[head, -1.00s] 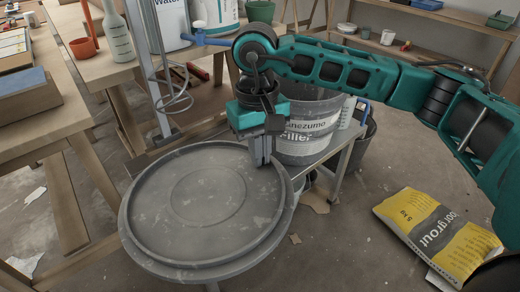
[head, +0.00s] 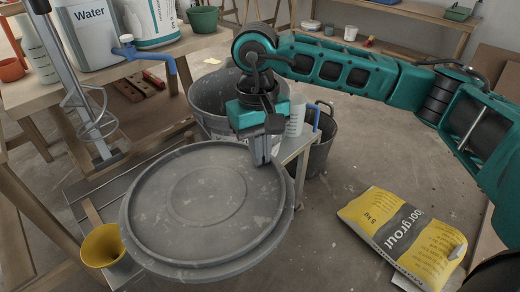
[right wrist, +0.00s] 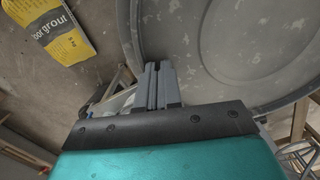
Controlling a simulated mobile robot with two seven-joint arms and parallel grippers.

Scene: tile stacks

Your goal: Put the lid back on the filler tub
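The lid (head: 210,200) is a large round grey disc with pale smears, held roughly level in the head view. My right gripper (head: 262,158) is shut on its far right rim. In the right wrist view the fingers (right wrist: 160,88) are close together at the rim of the lid (right wrist: 250,45). The filler tub (head: 208,98) is a grey bucket with its top open, behind the lid and my right gripper. My arm and the lid hide much of its front, and its label cannot be read. My left gripper is not in view.
The tub stands on a low bench (head: 292,148) beside a clear jug (head: 296,115); a dark bucket (head: 322,140) is to its right. A yellow bucket (head: 103,246) is left of the lid. A grout bag (head: 400,235) lies on otherwise clear floor at right.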

